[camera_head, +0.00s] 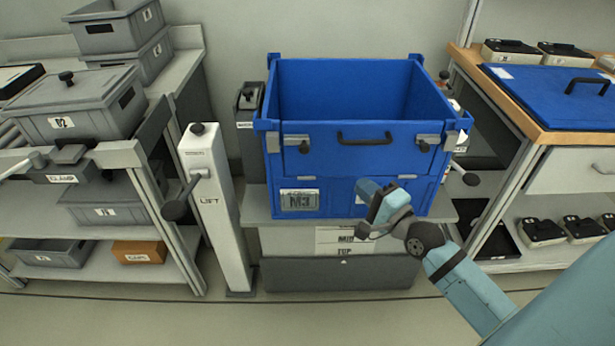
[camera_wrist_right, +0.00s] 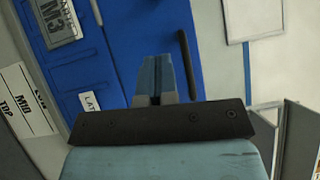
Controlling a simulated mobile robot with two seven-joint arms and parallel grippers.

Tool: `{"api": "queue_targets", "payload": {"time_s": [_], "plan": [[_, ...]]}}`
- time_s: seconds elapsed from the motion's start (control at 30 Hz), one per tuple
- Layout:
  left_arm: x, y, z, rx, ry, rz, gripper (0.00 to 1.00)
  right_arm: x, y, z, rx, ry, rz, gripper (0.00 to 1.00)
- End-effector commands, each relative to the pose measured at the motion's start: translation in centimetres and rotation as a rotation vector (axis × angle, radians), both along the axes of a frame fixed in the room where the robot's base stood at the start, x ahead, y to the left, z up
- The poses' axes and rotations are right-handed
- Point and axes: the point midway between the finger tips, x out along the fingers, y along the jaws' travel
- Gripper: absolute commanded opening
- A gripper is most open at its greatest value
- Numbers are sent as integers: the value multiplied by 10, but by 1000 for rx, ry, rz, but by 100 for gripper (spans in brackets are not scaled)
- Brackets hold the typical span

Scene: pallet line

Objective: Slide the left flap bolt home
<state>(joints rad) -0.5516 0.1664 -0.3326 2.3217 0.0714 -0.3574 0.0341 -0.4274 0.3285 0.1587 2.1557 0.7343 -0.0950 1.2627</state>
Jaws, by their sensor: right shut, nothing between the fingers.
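A blue crate (camera_head: 345,95) stands upright on a grey stand, its front flap (camera_head: 335,165) upright with a black handle (camera_head: 365,138). At the flap's upper left is the left bolt (camera_head: 304,147), a dark knob beside a grey metal bracket. The right bolt (camera_head: 424,146) is a matching knob at the upper right. I cannot tell how far either bolt reaches into its bracket. My right gripper (camera_head: 366,188) is in front of the crate's lower front, right of and below the left bolt. Its fingers (camera_wrist_right: 155,76) are shut and empty. My left gripper is not in view.
A white lift post (camera_head: 212,205) with a dark-knobbed lever stands left of the crate. A shelf with grey bins (camera_head: 85,105) is farther left. A bench with a blue lid (camera_head: 560,95) is at the right. The space before the crate's left front looks clear.

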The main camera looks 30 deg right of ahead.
Motion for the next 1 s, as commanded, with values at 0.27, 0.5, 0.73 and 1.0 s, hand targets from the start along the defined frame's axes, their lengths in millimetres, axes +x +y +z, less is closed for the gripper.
{"api": "queue_targets", "payload": {"time_s": [0.27, 0.5, 0.73, 1.0], "plan": [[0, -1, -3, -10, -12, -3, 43, 2, -6, 0, 64, -22, -1, 0], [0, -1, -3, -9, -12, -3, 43, 2, -6, 0, 61, -21, -1, 0], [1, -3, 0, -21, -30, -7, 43, 22, -5, 2, 63, -24, -1, 0], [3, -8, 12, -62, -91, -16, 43, 73, -1, 7, 61, -25, -2, 0]]}}
